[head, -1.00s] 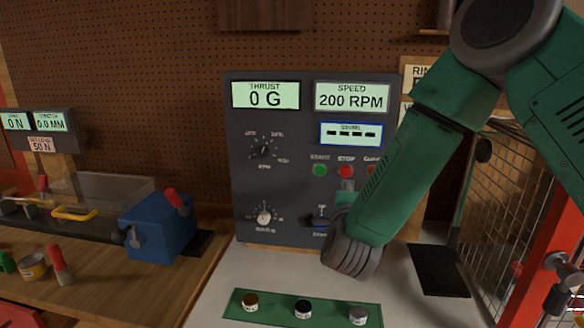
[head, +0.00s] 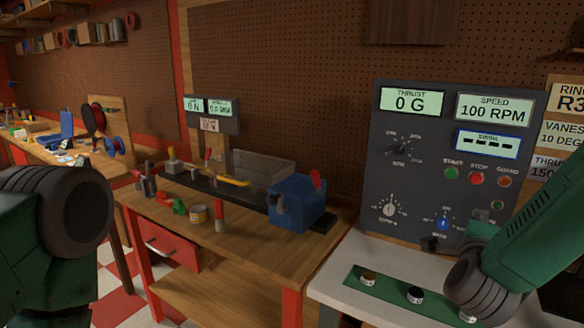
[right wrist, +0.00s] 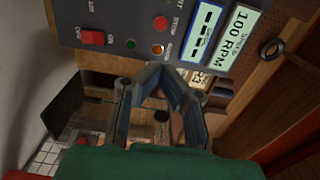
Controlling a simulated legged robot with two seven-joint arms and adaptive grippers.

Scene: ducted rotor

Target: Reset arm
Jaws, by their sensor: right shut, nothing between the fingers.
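My right arm comes in from the right in the head view and reaches in front of the lower right of the grey control panel (head: 400,180). Its dark wrist hides most of the right gripper there. In the right wrist view the right gripper (right wrist: 166,74) is shut and empty, with its fingers close to the panel's button area. The panel reads thrust 0 G and speed 100 RPM (head: 493,110). Its green, red and amber buttons show below the screens. My left arm shows at the left edge of the head view; its gripper is out of sight.
A white bench holds a green strip (head: 355,283) with small capped pots, close under my right wrist. A mesh guard is low in the wrist view.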

